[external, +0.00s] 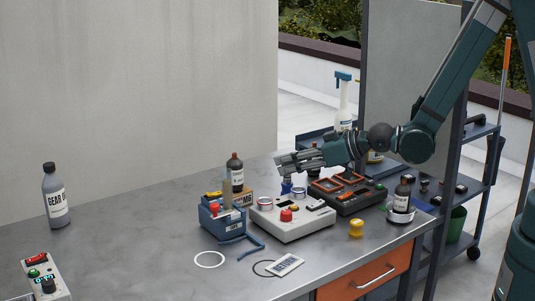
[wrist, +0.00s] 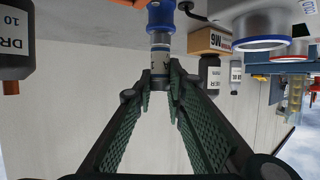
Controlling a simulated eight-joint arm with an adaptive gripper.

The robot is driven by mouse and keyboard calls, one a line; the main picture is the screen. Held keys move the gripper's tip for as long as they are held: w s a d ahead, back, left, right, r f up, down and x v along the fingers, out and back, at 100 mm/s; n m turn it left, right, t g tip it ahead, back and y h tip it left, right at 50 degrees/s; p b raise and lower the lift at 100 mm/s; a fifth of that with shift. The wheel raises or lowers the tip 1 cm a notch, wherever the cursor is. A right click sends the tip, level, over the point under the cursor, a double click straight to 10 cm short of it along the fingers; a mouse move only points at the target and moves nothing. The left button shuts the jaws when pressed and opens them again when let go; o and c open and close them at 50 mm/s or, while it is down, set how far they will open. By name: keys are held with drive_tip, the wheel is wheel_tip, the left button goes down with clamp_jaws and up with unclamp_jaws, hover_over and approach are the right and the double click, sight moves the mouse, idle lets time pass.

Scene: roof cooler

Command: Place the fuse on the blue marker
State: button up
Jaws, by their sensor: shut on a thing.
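My gripper (wrist: 161,80) is shut on the fuse (wrist: 160,57), a small pale labelled cylinder with a metal end. In the wrist view, which looks upside down, a blue round piece (wrist: 160,15) lines up with the fuse's lower end. I cannot tell whether this is part of the fuse or a separate piece under it. In the external view my gripper (external: 281,166) is above the crowded middle of the bench, and a small blue piece (external: 286,187) shows below the fingers. I cannot make out a blue marker for certain.
A grey control box (external: 292,222) with a red button, a black tray (external: 347,196), a blue block (external: 221,219) and a brown bottle (external: 235,168) crowd around my gripper. A white ring (external: 209,267) and a label card (external: 285,265) lie in front. The left bench is mostly clear.

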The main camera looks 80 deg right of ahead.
drive_tip(key=shift+f, duration=0.15)
drive_tip(key=o, duration=0.9)
drive_tip(key=shift+r, duration=0.2)
drive_tip(key=p+v, duration=0.2)
drive_tip(key=v, duration=1)
drive_tip(key=shift+f, duration=0.1)
idle(0.6)
drive_tip(key=s+a+r+g+y, duration=0.1)
drive_tip(key=s+a+r+g, duration=0.1)
drive_tip(key=s, duration=0.8)
drive_tip(key=s+a+r+n+g, duration=0.1)
drive_tip(key=s+a, duration=0.4)
drive_tip(key=s, duration=0.5)
drive_tip(key=s+a+r+n+g+y, duration=0.1)
drive_tip(key=s+a+r+g, duration=0.2)
drive_tip(key=s, duration=0.7)
wheel_tip(320, 180, up, 2)
drive_tip(key=shift+a+r+y, duration=0.1)
drive_tip(key=shift+a+y, duration=0.2)
drive_tip(key=shift+a, duration=0.2)
